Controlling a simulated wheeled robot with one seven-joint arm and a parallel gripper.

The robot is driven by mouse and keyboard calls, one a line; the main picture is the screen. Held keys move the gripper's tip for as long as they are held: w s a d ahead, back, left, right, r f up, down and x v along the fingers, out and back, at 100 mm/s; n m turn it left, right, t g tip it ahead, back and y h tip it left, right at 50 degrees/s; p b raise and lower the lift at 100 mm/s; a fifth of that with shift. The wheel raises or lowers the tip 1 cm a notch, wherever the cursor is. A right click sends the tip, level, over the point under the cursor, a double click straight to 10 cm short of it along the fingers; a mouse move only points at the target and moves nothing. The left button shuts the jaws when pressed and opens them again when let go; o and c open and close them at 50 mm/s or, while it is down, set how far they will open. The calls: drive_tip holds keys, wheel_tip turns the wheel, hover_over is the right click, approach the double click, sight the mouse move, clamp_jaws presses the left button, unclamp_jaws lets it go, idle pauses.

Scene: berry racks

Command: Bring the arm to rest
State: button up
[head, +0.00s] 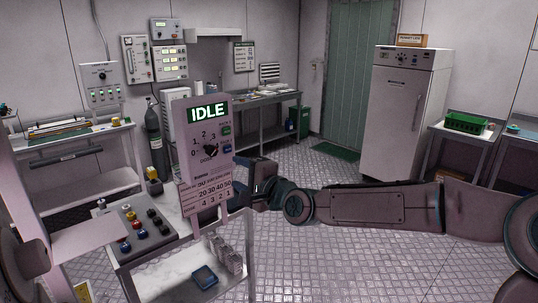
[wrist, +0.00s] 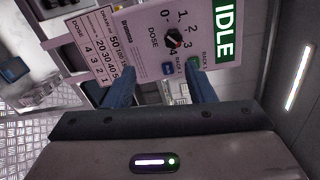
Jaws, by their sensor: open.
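My arm (head: 370,207) stretches from the right toward the left across the middle of the head view. My gripper (head: 243,165) is at its end, beside the right edge of an upright pink panel that may hide part of it. In the wrist view the two blue fingers of my gripper (wrist: 162,75) stand apart with nothing between them. The panel (wrist: 130,35) with its dose dial (wrist: 174,38) lies beyond the fingertips. I cannot tell whether the fingers touch it. The panel (head: 202,175) shows a lit IDLE sign (head: 209,112).
A control box (head: 137,228) with coloured knobs and a clear-walled bench (head: 190,290) stand below the panel. A blue item (head: 204,277) lies on the bench. A white cabinet (head: 405,115) and a table with a green crate (head: 468,124) stand behind my arm. Floor (head: 350,265) in front is clear.

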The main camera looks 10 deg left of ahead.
drive_tip(key=s+d+f+n+g+h, duration=0.2)
drive_tip(key=s+d+f+n+h, duration=0.15)
drive_tip(key=f, duration=0.55)
drive_tip(key=s+d+f+n+g+h, duration=0.25)
drive_tip(key=d+f+h, duration=0.2)
drive_tip(key=f, duration=0.45)
drive_tip(key=s+d+r+n+g+h, duration=0.3)
drive_tip(key=s+d+h, duration=0.2)
drive_tip(key=s+d, duration=1.7)
drive_tip(key=shift+r+n+g, duration=0.15)
drive_tip(key=shift+n+g, duration=0.2)
drive_tip(key=shift+n, duration=0.05)
drive_tip(key=shift+d, duration=0.1)
